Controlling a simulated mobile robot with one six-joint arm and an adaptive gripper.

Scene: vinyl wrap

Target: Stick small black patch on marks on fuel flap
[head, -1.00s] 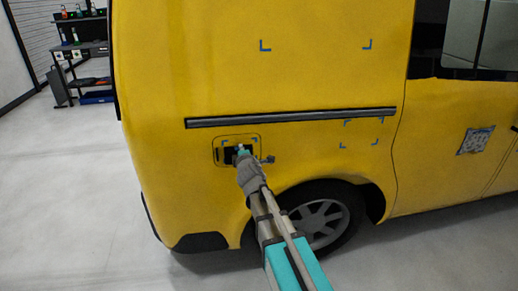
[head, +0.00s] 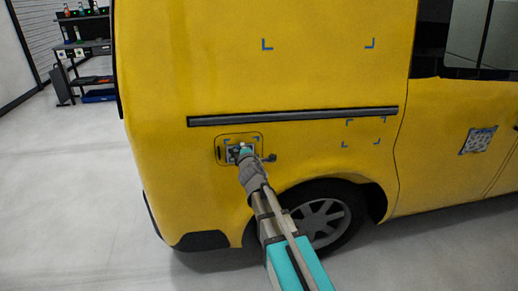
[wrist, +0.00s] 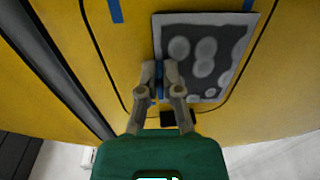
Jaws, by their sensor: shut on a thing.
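The small patch (wrist: 222,52), dark with pale round spots, lies over the fuel flap (wrist: 135,75) on the yellow van. It also shows in the head view (head: 231,157) as a small grey-and-white piece inside the flap outline. Blue corner marks (wrist: 116,10) show near it, partly covered. My gripper (wrist: 160,76) is shut at the patch's left edge in the wrist view, with something blue between its fingertips. The fingers hide that edge, and I cannot tell whether the patch is flat against the flap all over.
A dark trim rail (head: 290,116) runs above the flap, and a wheel (head: 322,215) sits below right. More blue corner marks (head: 267,44) are on the side panel. A patterned square (head: 478,140) is on the door. A stocked rack (head: 82,50) stands far left; the floor between is clear.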

